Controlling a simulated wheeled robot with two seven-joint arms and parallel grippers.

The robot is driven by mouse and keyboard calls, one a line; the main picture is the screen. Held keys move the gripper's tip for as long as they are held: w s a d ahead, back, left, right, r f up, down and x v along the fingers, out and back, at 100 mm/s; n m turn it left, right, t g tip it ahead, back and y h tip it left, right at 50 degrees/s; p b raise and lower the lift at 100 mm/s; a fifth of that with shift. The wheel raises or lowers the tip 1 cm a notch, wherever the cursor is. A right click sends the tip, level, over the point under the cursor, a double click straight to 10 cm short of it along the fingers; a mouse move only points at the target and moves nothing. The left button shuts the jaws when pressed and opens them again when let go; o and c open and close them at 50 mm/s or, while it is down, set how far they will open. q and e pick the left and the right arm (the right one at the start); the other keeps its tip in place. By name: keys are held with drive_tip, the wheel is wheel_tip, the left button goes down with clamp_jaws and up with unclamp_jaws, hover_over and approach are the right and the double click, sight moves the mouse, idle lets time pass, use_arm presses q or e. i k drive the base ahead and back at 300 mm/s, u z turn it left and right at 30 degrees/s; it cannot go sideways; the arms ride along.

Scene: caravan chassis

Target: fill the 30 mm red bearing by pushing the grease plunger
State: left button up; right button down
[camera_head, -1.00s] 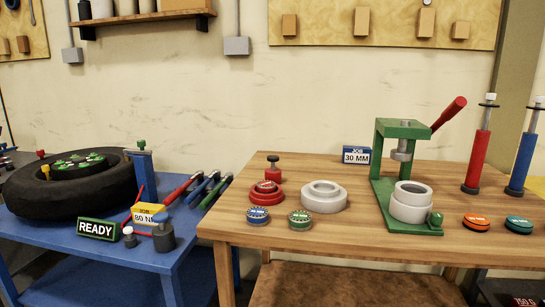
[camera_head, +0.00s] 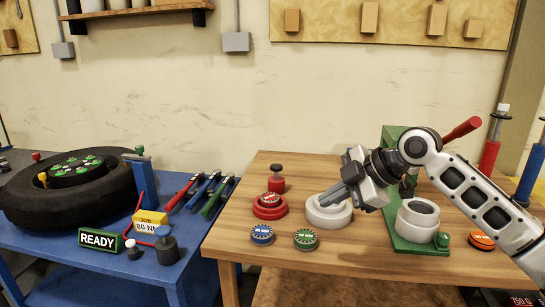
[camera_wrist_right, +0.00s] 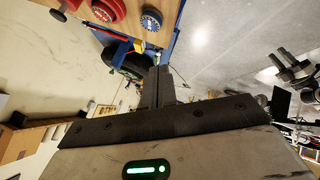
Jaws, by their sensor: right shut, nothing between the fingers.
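A red-rimmed bearing (camera_head: 270,198) sits in a red round base (camera_head: 269,211) on the wooden table; red round parts (camera_wrist_right: 104,10) also show at the top of the right wrist view. Just behind it stands a red cylinder with a dark knob (camera_head: 276,178), which looks like the grease plunger. My right gripper (camera_head: 326,201) is shut and empty, its fingers pointing left and down over the white ring (camera_head: 329,215), to the right of the red bearing and apart from it. Its closed fingers also show in the right wrist view (camera_wrist_right: 158,88). My left gripper is out of view.
A blue bearing (camera_head: 262,235) and a green bearing (camera_head: 306,239) lie in front. A blue cart (camera_head: 95,265) with a tire (camera_head: 60,215) stands left.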

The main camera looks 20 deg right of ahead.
sight(276, 168)
drive_tip(key=i, duration=1.25)
